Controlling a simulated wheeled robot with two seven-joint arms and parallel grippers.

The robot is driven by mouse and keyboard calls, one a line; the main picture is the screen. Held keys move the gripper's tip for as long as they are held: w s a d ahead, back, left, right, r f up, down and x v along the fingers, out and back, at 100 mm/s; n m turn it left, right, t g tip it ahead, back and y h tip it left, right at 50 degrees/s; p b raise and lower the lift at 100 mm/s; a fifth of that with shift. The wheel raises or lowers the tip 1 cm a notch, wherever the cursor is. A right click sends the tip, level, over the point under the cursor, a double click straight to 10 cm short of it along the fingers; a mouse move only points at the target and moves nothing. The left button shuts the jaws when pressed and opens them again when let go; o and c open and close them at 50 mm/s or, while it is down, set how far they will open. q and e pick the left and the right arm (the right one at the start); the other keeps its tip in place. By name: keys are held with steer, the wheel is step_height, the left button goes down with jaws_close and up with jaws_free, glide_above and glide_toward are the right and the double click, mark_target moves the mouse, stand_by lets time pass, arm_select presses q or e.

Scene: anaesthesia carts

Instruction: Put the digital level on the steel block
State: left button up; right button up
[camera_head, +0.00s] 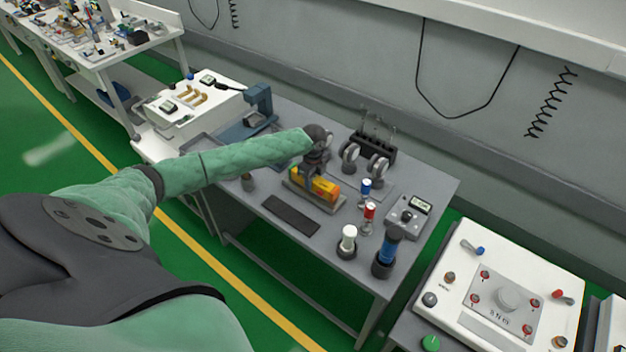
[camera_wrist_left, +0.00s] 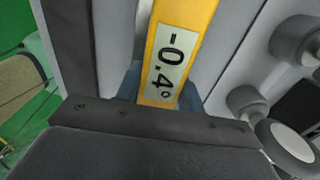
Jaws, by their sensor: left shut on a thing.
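The digital level (camera_head: 318,186) is a yellow-orange bar. In the left wrist view the level (camera_wrist_left: 172,60) shows a display reading -0.4°. My left gripper (camera_head: 311,173) is shut on the level from above, its arm reaching in from the left. The steel block (camera_head: 326,207) is a low grey slab directly under the level, lying lengthwise with it. I cannot tell whether the level touches the block or hangs slightly above it. My right gripper is not in view.
A dark flat strip (camera_head: 291,215) lies in front of the block. Right of it stand a white-topped piece (camera_head: 348,238), red (camera_head: 370,211) and blue-capped (camera_head: 366,187) pieces, a blue cylinder (camera_head: 387,251) and a meter box (camera_head: 409,214). Round gauges and a black rack (camera_head: 374,146) stand behind.

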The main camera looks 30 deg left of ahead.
arm_select(q)
steer(key=o, duration=1.1)
steer(key=shift+f, duration=0.1)
steer(key=shift+o, duration=0.2)
steer(key=shift+r, duration=0.3)
step_height(320, 180, up, 5)
steer(key=shift+r+b, duration=0.2)
steer(key=shift+b, duration=1.05)
step_height(320, 180, up, 5)
steer(key=shift+r+b, duration=0.15)
steer(key=shift+b, duration=0.55)
steer(key=shift+r, duration=0.5)
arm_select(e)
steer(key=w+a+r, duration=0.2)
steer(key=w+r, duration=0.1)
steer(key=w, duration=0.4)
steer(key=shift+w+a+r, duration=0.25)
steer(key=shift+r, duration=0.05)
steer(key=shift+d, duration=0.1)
